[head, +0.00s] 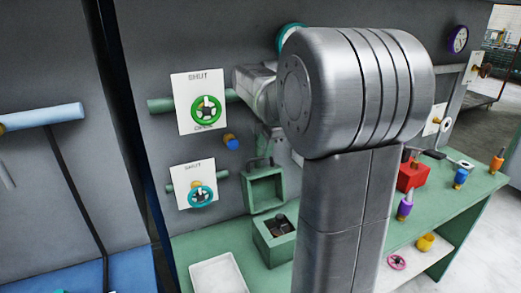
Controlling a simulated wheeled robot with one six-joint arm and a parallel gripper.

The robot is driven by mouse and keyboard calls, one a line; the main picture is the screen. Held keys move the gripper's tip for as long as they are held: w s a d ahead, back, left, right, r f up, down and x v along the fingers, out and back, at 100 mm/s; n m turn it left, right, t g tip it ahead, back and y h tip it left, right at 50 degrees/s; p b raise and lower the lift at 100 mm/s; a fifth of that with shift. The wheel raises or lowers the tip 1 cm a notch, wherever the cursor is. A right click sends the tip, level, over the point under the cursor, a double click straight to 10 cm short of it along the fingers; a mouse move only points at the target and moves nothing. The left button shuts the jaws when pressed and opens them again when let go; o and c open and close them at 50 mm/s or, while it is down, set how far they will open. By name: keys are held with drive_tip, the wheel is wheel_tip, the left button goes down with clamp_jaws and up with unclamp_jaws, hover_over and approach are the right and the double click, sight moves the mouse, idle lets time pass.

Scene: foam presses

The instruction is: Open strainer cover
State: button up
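A small green box (261,238) stands on the green bench, with dark parts inside its open top. A square green panel with a raised rim (251,190) stands upright just behind and above it. It looks like the strainer with its cover raised, but I cannot tell for sure. My arm fills the middle of the view and hides part of the wall and bench.
Two white plates marked SHUT carry a green handwheel (206,109) and a teal handwheel (201,195) on the left wall. A white tray (218,276) lies on the bench's front left. A red box (411,178) and several coloured fittings stand on the right. A shelf lies below.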

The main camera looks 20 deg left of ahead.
sight(259, 158)
drive_tip(key=f, duration=0.1)
drive_tip(key=w+a+f, duration=0.2)
drive_tip(key=shift+a+f+p, duration=0.15)
drive_tip(key=shift+f+p, duration=0.1)
drive_tip(key=shift+p, duration=0.1)
drive_tip(key=shift+w+a+f, duration=0.1)
drive_tip(key=shift+a+f, duration=0.05)
drive_tip(key=shift+f, duration=0.5)
clamp_jaws()
